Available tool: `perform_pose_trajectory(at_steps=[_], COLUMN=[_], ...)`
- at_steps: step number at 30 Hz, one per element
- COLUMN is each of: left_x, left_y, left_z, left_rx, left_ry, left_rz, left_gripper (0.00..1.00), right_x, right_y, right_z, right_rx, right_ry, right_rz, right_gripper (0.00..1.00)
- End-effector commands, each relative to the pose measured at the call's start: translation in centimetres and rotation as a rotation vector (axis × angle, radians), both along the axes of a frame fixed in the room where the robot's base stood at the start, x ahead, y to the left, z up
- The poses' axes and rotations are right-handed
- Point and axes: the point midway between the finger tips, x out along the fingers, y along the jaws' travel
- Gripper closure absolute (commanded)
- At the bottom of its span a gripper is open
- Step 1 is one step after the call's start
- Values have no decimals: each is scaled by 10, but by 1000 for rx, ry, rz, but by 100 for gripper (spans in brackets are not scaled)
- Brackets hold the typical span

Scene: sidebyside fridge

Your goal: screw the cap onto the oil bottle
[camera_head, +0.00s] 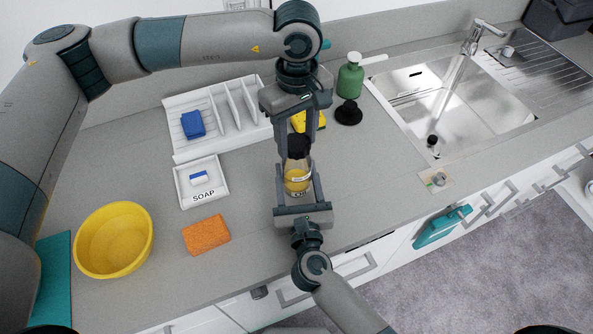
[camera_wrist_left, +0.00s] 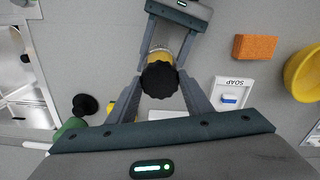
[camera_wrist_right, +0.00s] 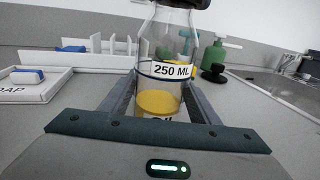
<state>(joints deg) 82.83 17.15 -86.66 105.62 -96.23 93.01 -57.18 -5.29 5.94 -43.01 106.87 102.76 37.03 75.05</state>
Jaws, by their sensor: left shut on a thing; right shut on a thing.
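The oil bottle (camera_head: 297,180) is a clear bottle with yellow oil and a "250 ML" label, standing upright near the counter's front edge; it fills the middle of the right wrist view (camera_wrist_right: 160,95). The black ribbed cap (camera_wrist_left: 160,79) is at the bottle's mouth, in line with the neck. I cannot tell how far it is threaded. My left gripper (camera_head: 298,143) comes from above and is shut on the cap. My right gripper (camera_head: 298,187) comes from the front edge, low down, and is shut on the bottle's body.
A white dish rack (camera_head: 180,152), a soap tray (camera_head: 187,200), an orange sponge (camera_head: 206,235) and a yellow bowl (camera_head: 113,240) lie left. A green dispenser bottle (camera_head: 350,78) and a black round object (camera_head: 349,113) stand behind right, before the sink (camera_head: 480,125).

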Motion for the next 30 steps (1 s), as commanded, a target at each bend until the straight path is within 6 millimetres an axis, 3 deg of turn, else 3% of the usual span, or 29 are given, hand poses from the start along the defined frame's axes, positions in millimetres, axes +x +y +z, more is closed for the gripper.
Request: perform_pose_trajectory(at_steps=[3, 8, 9, 11, 22, 30], left_x=[1, 2, 2, 2, 1, 1], left_y=[1, 1, 1, 1, 0, 0], left_z=[0, 0, 0, 0, 4, 31], left_rx=[2, 2, 1, 1, -1, 0], left_ry=[-3, -3, -4, -4, -3, -4], left_rz=[-162, -159, -159, -159, -158, -158], left_gripper=[81, 81, 45, 36, 36, 36], right_x=[0, 0, 0, 0, 0, 0], right_y=[0, 0, 0, 0, 0, 0], right_z=[-1, -1, -1, -1, -1, -1], right_rx=[0, 0, 0, 0, 0, -1], right_ry=[1, 1, 1, 1, 1, 1], right_rz=[-1, -1, -1, -1, 0, 0], right_gripper=[100, 100, 100, 100, 100, 100])
